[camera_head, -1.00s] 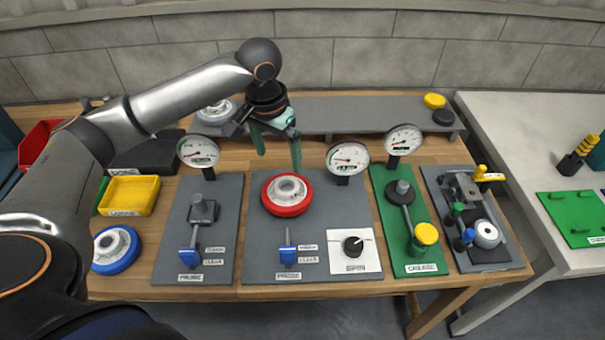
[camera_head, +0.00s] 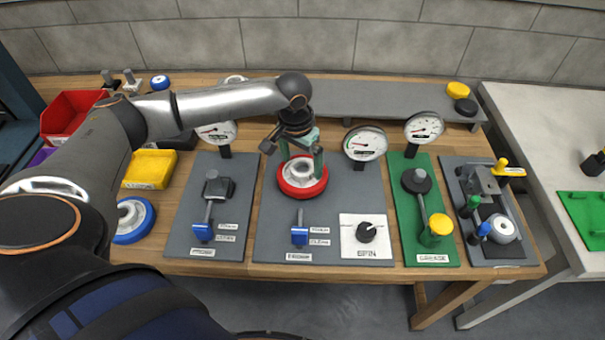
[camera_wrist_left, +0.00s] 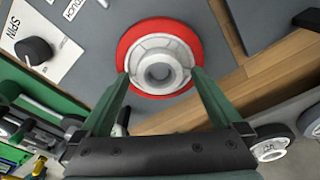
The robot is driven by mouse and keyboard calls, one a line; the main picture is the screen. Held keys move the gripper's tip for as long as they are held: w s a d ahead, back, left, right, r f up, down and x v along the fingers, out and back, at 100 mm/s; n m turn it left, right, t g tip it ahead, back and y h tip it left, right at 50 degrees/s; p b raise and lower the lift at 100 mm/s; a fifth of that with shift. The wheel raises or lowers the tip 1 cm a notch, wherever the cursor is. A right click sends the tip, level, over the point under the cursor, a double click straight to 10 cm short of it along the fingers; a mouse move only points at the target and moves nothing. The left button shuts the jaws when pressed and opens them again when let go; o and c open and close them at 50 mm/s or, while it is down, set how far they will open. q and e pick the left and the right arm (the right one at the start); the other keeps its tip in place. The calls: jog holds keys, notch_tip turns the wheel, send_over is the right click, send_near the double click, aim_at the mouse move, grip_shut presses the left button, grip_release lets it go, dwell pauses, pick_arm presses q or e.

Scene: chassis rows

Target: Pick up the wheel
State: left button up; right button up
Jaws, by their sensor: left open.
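A red wheel with a pale grey hub (camera_head: 301,176) lies flat on the middle grey board (camera_head: 340,195). My left gripper (camera_head: 302,153) is open just above it, with its green fingers over the wheel's far part. In the left wrist view the wheel (camera_wrist_left: 159,62) is at the top centre, and the open fingers of my left gripper (camera_wrist_left: 158,80) reach towards its near rim on both sides. I cannot tell whether they touch it. A blue wheel (camera_head: 134,221) lies at the left, partly hidden by my arm. My right gripper is not in view.
Gauges (camera_head: 365,144) stand behind the boards. A blue-handled lever (camera_head: 300,232) and a white dial plate (camera_head: 350,249) are in front of the red wheel. A green board (camera_head: 405,175) lies to the right. Yellow (camera_head: 150,168) and red (camera_head: 68,117) bins stand at left.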

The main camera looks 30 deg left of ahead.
pick_arm(q)
jog(key=shift+f, duration=0.45)
jog(key=shift+r, duration=0.1)
grip_shut()
dwell(0.5)
